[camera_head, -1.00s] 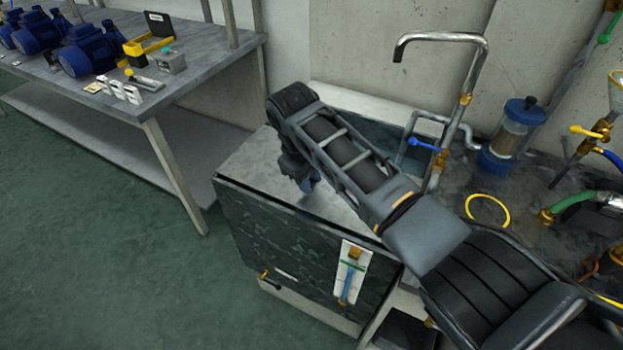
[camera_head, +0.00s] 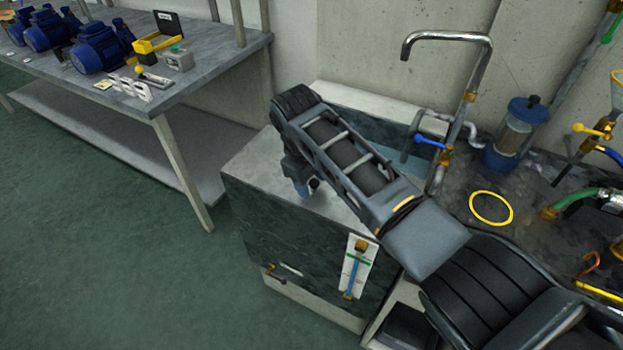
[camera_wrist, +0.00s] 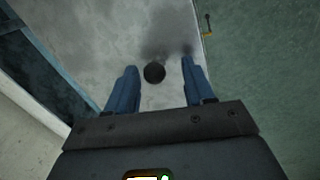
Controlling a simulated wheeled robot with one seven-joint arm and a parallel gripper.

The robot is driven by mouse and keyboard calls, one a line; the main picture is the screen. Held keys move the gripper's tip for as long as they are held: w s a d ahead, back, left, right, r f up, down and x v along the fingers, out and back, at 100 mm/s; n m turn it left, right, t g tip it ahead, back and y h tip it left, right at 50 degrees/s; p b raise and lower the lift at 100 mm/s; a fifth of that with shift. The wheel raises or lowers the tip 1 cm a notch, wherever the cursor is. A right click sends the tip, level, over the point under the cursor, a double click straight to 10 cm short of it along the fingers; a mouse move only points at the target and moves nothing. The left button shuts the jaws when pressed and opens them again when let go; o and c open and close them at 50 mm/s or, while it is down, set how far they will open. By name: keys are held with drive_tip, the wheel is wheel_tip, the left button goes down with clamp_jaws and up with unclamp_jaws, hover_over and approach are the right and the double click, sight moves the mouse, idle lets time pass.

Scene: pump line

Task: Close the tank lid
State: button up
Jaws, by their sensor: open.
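The tank (camera_head: 290,245) is a dark grey-green box below my arm. Its pale grey lid (camera_head: 258,158) lies flat on top, and a teal opening (camera_head: 391,157) shows beyond it, partly hidden by my arm. In the wrist view the lid (camera_wrist: 95,45) carries a round black knob (camera_wrist: 154,72). A strip of the opening (camera_wrist: 38,72) shows at the left. My gripper (camera_wrist: 159,66) points down over the lid with its blue fingers apart, one on each side of the knob in the picture. I cannot tell how far above the lid the fingertips are.
A sight gauge (camera_head: 355,268) and a small tap (camera_head: 274,272) are on the tank's front. A bent metal pipe (camera_head: 447,38) and a blue-handled valve (camera_head: 431,142) stand behind. A bench (camera_head: 196,62) with blue pumps is at the left. The green floor between is clear.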

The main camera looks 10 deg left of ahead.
wheel_tip(320, 180, up, 8)
drive_tip(key=s, duration=0.1)
drive_tip(key=shift+s+a+f, duration=0.15)
drive_tip(key=shift+a+f, duration=0.05)
drive_tip(key=shift+a, duration=0.15)
drive_tip(key=shift+s, duration=0.1)
idle(0.4)
